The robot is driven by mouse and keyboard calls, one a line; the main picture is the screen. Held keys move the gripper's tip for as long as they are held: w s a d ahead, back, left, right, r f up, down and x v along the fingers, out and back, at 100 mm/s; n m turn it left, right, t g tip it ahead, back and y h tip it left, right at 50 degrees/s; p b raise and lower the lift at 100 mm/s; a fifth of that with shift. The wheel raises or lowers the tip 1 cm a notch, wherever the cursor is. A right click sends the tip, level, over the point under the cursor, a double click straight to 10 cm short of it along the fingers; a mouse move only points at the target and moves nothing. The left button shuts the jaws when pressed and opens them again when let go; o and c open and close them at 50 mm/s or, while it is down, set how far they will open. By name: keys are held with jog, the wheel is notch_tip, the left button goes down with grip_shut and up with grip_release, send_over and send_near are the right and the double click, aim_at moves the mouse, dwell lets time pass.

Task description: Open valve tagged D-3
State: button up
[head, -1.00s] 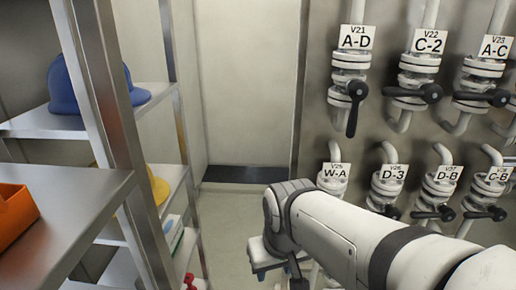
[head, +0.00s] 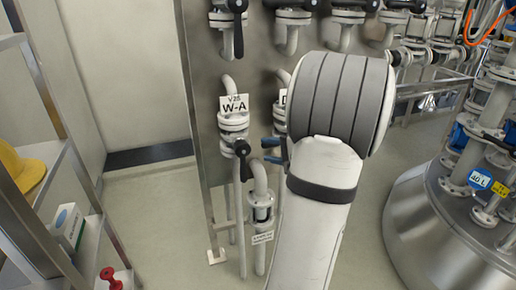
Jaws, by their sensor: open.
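The D-3 valve (head: 279,113) is mostly hidden behind my arm. Only the edge of its tag (head: 283,97), with part of a letter D, and the left side of its white flanges show; its handle is hidden. My gripper (head: 274,151) shows as two dark blue fingers pointing left, one above the other, with a gap between them. It is open and appears empty, just below the visible flanges of D-3. I cannot tell whether it touches the handle.
Valve W-A (head: 233,122) stands left of D-3, its black handle (head: 243,149) angled downward near my fingers. A lower pipe valve (head: 261,208) stands below. A shelf (head: 88,235) holds a yellow helmet (head: 20,172) at left. A steel vessel (head: 430,235) stands at right. Floor between is clear.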

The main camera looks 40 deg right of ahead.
jog(key=s+d+m+t+h, duration=0.1)
jog(key=s+d+m+h, duration=0.1)
jog(key=d, duration=0.3)
jog(key=w+f, duration=0.2)
jog(key=w, duration=0.6)
jog(key=shift+s, duration=0.1)
grip_shut()
jog(key=shift+f, duration=0.1)
